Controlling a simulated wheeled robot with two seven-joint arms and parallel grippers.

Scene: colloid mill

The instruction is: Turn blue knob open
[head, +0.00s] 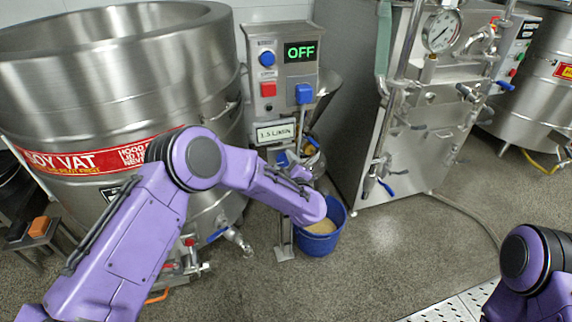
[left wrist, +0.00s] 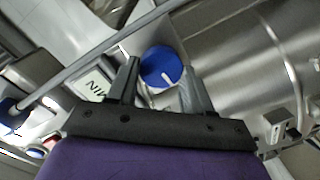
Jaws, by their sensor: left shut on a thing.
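The blue knob (left wrist: 161,64) is round with a white pointer mark. In the left wrist view it sits between the two dark fingers of my left gripper (left wrist: 160,76), with a white label reading MIN beside it. In the head view the blue knob (head: 283,158) shows low on the grey control post, partly hidden by my purple left arm. My left gripper (head: 296,169) reaches in to it there and is shut on it; its fingers are mostly hidden in that view. My right arm shows at the lower right, but its gripper is out of view.
A steel soy vat (head: 120,90) stands left, a steel machine (head: 425,150) right. A blue bucket (head: 320,243) stands below my arm.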

